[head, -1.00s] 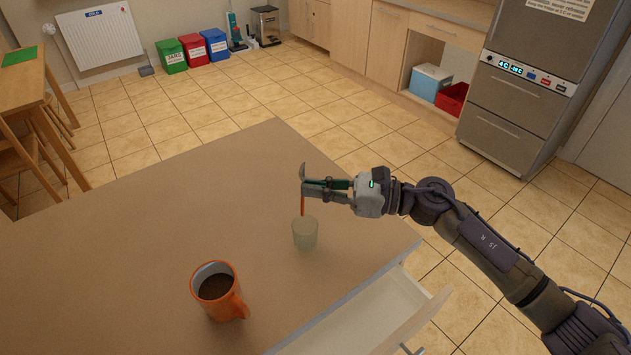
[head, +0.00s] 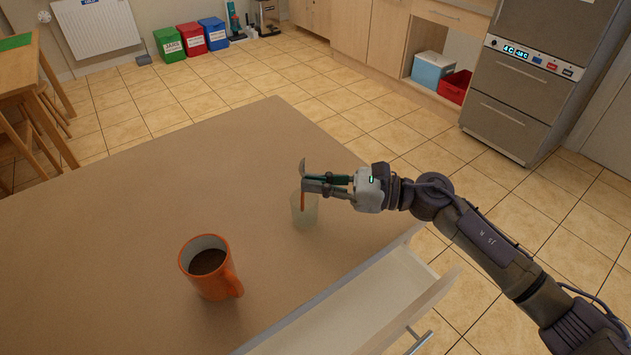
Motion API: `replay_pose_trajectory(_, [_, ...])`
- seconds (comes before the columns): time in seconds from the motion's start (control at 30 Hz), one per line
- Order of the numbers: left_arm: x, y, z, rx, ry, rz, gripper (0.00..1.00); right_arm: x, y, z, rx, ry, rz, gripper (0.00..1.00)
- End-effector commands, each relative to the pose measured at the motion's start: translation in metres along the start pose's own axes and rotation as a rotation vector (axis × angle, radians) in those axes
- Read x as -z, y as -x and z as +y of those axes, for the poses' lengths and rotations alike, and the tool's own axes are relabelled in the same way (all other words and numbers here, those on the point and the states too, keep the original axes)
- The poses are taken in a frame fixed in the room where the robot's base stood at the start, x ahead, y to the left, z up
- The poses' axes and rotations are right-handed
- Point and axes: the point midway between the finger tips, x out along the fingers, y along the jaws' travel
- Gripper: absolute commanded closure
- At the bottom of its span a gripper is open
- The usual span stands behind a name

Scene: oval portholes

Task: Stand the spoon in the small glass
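The small glass (head: 304,214) is a pale, see-through tumbler standing upright on the tabletop near its right edge. The spoon (head: 303,200) is upright, with an orange handle pointing down and a grey bowl at the top. My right gripper (head: 308,183) is shut on the spoon just below its bowl, above the glass. The lower end of the handle shows at or inside the glass's mouth; whether it touches the bottom I cannot tell. My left gripper is not in view.
An orange mug (head: 212,270) with dark liquid stands on the brown table (head: 110,240), left of and nearer than the glass. An open white drawer (head: 365,305) sticks out at the table's right side. The table's left and far parts are clear.

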Motion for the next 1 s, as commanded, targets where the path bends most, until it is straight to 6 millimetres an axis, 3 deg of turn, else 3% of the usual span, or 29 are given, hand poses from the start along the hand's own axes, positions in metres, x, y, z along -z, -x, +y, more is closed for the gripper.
replay_pose_trajectory(0.2, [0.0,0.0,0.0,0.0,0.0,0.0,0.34,-0.001,0.0,0.0,0.0,0.0,0.0,1.0])
replay_pose_trajectory(0.23, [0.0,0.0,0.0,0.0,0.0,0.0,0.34,-0.001,0.0,0.0,0.0,0.0,0.0,0.91])
replay_pose_trajectory(0.4, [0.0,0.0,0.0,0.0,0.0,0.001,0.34,-0.001,0.0,0.0,0.0,0.0,0.0,0.65])
replay_pose_trajectory(0.77, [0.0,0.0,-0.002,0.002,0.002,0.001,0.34,0.0,0.005,0.0,0.001,-0.001,0.001,0.65])
replay_pose_trajectory(1.0, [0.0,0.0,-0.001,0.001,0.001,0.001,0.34,0.001,0.048,-0.001,0.004,-0.002,0.003,0.65])
